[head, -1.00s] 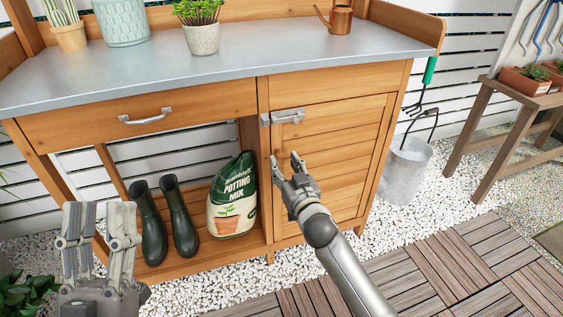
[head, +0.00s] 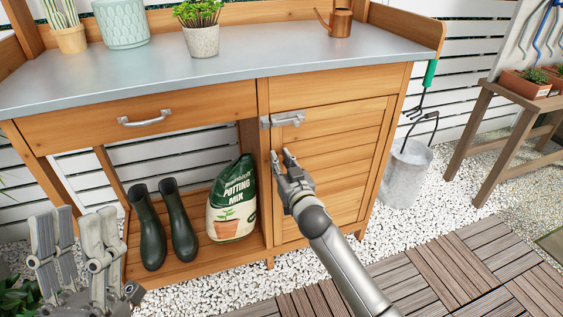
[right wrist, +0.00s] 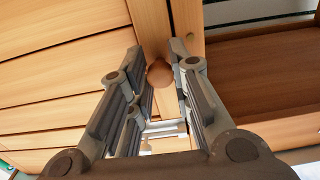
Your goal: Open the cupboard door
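The cupboard door (head: 345,150) is a slatted wooden panel at the right of the bench; it is shut. A metal latch (head: 288,118) sits at its upper left corner, by the frame. My right gripper (head: 281,154) is just below the latch, at the door's left edge. In the right wrist view its fingers (right wrist: 160,85) are apart, with a round wooden knob (right wrist: 160,73) between or just beyond their tips; contact cannot be told. My left gripper (head: 70,225) is open and empty at the lower left, away from the door.
The drawer (head: 190,107) is shut. A potting mix bag (head: 232,205) and dark boots (head: 165,225) stand on the shelf left of the cupboard. A metal bucket (head: 408,172) stands right of it. The paving before the door (head: 440,265) is clear.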

